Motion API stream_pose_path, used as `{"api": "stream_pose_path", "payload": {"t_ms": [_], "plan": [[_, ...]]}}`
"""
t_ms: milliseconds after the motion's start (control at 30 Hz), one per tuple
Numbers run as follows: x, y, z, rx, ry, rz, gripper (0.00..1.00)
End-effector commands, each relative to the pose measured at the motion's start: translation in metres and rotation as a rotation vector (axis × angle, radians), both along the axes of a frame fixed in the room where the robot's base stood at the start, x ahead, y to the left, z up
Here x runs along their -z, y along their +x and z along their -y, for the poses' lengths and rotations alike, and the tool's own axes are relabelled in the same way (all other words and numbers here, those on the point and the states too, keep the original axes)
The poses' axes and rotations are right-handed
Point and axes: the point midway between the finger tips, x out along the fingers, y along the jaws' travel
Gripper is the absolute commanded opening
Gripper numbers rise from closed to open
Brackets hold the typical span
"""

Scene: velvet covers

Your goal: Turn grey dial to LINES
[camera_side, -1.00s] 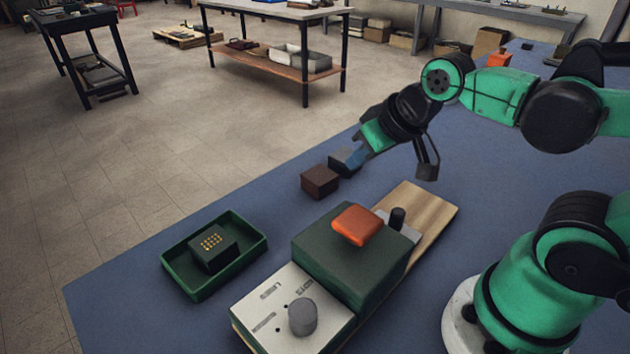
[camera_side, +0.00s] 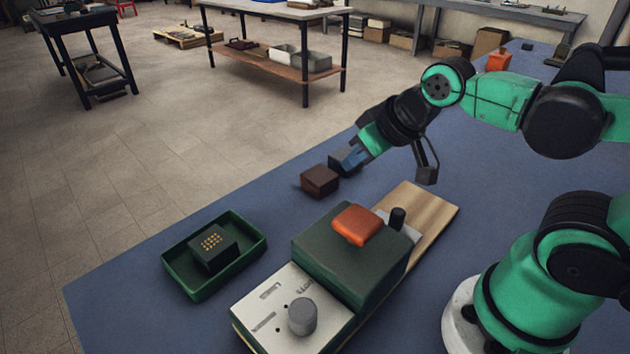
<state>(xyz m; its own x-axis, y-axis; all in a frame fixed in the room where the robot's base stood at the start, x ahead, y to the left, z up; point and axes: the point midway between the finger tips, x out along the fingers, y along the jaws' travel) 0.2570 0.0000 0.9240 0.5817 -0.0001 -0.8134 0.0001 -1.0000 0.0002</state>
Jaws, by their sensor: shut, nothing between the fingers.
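The grey dial (camera_side: 302,316) stands upright on a pale plate (camera_side: 262,308) at the front end of a dark green device. The plate carries dark markings, too small to read for certain, so I cannot tell which one the dial points to. My gripper (camera_side: 350,160) is shut and empty. It is above the blue table, behind the device and well apart from the dial, close to a small dark block. Its fingertips are partly hard to tell from that block.
A brown block (camera_side: 319,181) lies near my gripper. A green tray (camera_side: 180,272) holds a dark block with gold dots (camera_side: 213,248).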

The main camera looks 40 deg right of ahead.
Motion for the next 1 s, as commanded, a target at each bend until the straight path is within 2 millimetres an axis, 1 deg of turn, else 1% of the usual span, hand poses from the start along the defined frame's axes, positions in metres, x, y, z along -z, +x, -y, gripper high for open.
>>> {"api": "stream_pose_path", "payload": {"t_ms": [33,67,100,167,200,233,267,433,467,500,667,800,867,1000], "plan": [[0.000,0.000,0.000,0.000,0.000,0.000,0.11],[0.000,0.000,0.000,0.000,0.000,0.000,0.20],[-0.002,0.000,0.000,0.000,0.000,0.000,0.31],[-0.005,0.000,0.000,0.000,0.000,0.000,0.48],[-0.009,0.000,0.000,0.000,0.000,0.000,0.60],[-0.013,0.000,0.000,0.000,0.000,0.000,0.68],[-0.018,0.000,0.000,0.000,0.000,0.000,0.73],[-0.052,0.000,0.000,0.000,0.000,0.000,0.73],[-0.052,0.000,-0.008,-0.010,0.015,-0.021,0.73],[-0.051,-0.001,-0.021,-0.020,0.040,-0.059,0.73],[-0.050,-0.009,-0.065,-0.027,0.105,-0.209,0.73],[-0.050,-0.022,-0.101,-0.020,0.124,-0.343,0.73],[-0.049,-0.030,-0.116,-0.012,0.119,-0.399,0.73],[-0.050,-0.050,-0.149,0.011,0.086,-0.518,0.73]]}}
